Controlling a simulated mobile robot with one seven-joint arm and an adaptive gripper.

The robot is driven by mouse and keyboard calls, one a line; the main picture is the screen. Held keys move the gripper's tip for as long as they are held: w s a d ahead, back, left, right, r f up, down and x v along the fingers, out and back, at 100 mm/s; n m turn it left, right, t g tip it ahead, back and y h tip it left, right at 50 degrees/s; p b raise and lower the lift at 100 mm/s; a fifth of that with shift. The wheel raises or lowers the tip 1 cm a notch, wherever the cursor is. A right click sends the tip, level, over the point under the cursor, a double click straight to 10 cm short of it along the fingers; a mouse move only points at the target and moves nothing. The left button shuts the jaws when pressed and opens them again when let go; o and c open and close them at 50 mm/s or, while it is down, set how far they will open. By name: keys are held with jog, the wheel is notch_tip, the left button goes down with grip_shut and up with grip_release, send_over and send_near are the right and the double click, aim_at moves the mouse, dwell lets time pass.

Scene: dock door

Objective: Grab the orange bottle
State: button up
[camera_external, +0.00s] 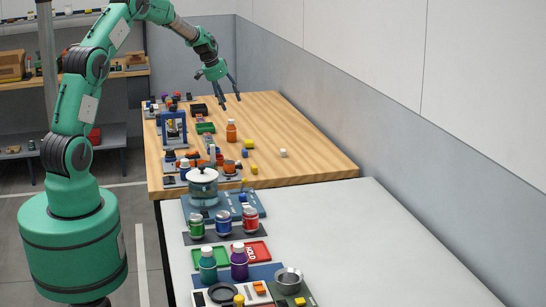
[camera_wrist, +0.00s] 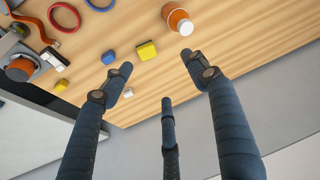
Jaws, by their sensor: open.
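The orange bottle (camera_external: 231,130) has a white cap and stands upright on the wooden table, right of the green tray.
Yellow blocks (camera_wrist: 146,51), a blue block (camera_wrist: 109,57) and a white block (camera_external: 283,153) lie near the bottle. A green tray (camera_external: 205,128) and a blue frame (camera_external: 174,128) stand to its left. A grey wall (camera_external: 330,100) runs along the right.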

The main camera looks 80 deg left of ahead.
send_near(231, 131)
notch_tip(231, 131, up, 3)
jog(key=a, duration=0.2)
jog(key=shift+s+d+f, duration=0.2)
jog(key=shift+s, duration=0.3)
jog(key=b+x, duration=0.1)
jog(key=x, duration=0.7)
jog(key=shift+f, duration=0.25)
jog(key=shift+b+x, duration=0.7)
jog(key=shift+x, duration=1.95)
jog(key=shift+w+a, duration=0.1)
jog(key=shift+w, duration=0.05)
